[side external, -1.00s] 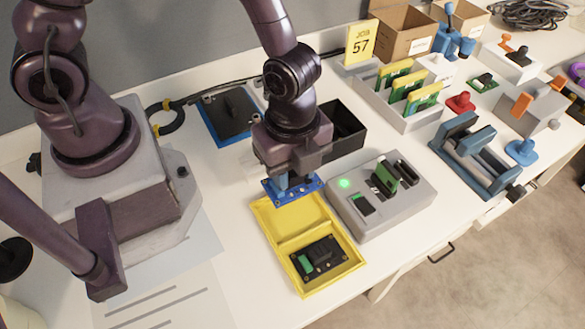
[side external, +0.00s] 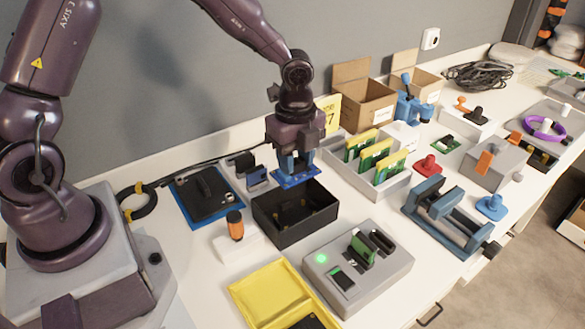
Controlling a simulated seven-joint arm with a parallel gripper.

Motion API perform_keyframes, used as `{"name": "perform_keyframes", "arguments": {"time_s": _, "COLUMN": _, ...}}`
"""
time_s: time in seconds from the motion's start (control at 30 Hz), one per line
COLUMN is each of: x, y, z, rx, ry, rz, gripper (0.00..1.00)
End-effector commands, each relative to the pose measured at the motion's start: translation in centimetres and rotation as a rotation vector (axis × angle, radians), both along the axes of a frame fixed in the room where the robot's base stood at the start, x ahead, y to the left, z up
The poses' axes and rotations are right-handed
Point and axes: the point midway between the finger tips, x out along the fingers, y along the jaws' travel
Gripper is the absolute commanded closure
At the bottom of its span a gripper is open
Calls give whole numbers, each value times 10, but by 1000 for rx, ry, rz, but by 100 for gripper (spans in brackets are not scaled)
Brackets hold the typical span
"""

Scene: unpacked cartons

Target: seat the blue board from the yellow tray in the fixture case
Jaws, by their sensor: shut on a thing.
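The blue board (side external: 291,181) is held roughly flat in my gripper (side external: 294,164), whose fingers are shut on it from above. The open black box (side external: 272,232), apparently the fixture case, stands below it. The board is above the box's back left part, apart from it as far as I can see; the exact height is hard to tell. Small brassy parts show inside the box. The yellow tray (side external: 243,284) lies open at the bottom edge. Its blue-board place shows empty, and a dark board (side external: 308,322) lies in its near part, cut off by the frame.
A grey tester (side external: 318,282) with a green light and an upright green card stands in front right of the box. An orange-topped tool (side external: 235,226) stands at its left. A grey rack (side external: 379,189) of yellow-edged cards is behind right. A blue-edged black plate (side external: 207,194) lies left.

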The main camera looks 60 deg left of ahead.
Motion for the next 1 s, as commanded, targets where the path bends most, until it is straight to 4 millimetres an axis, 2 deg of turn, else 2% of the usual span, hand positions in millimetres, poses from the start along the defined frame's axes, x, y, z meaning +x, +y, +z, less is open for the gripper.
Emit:
{"name": "perform_keyframes", "arguments": {"time_s": 0.17, "x": -1, "y": -1, "z": -11, "rx": -1, "ry": 2, "rz": -8, "gripper": 91}}
{"name": "perform_keyframes", "arguments": {"time_s": 0.5, "x": -1, "y": -1, "z": -45, "rx": 0, "ry": 2, "rz": -7, "gripper": 91}}
{"name": "perform_keyframes", "arguments": {"time_s": 1.0, "x": 0, "y": -1, "z": -53, "rx": -1, "ry": 0, "rz": -6, "gripper": 91}}
